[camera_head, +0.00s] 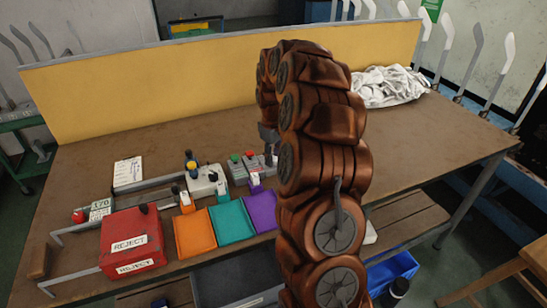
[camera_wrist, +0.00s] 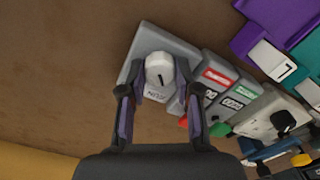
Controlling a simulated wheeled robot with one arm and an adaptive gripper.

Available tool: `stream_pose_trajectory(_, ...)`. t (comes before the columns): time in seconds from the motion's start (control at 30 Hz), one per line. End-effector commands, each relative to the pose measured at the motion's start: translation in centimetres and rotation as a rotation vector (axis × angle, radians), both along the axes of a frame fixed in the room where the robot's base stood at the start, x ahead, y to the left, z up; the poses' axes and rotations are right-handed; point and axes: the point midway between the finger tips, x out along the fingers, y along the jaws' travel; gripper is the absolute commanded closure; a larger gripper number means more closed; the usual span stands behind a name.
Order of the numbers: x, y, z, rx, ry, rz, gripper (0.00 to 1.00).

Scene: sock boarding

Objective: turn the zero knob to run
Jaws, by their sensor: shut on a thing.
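The zero knob (camera_wrist: 159,68) is a pale round knob with a dark pointer mark, on a grey box (camera_wrist: 141,45) in the wrist view. The mark slants slightly toward the lower right of that picture. Small lettering below the knob is too blurred to read surely. My gripper (camera_wrist: 159,88) is shut on the knob, with one dark finger on each side. In the head view my copper arm hides most of the gripper and the knob.
Grey counter boxes with red and green buttons (camera_wrist: 222,129) stand right beside the knob's box. A white device (camera_head: 205,181), orange (camera_head: 194,234), teal (camera_head: 232,220) and purple trays, and a red reject box (camera_head: 132,240) lie further left. White cloth (camera_head: 390,86) is piled at the back right.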

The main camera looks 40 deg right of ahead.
Motion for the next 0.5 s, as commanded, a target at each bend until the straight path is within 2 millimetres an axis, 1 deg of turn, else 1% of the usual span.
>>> stream_pose_trajectory(0.2, 0.04, -0.01, 0.09, 0.0, -0.002, 0.047, 1.0)
stream_pose_trajectory(0.5, 0.04, -0.01, 0.09, -0.001, -0.002, 0.057, 1.0)
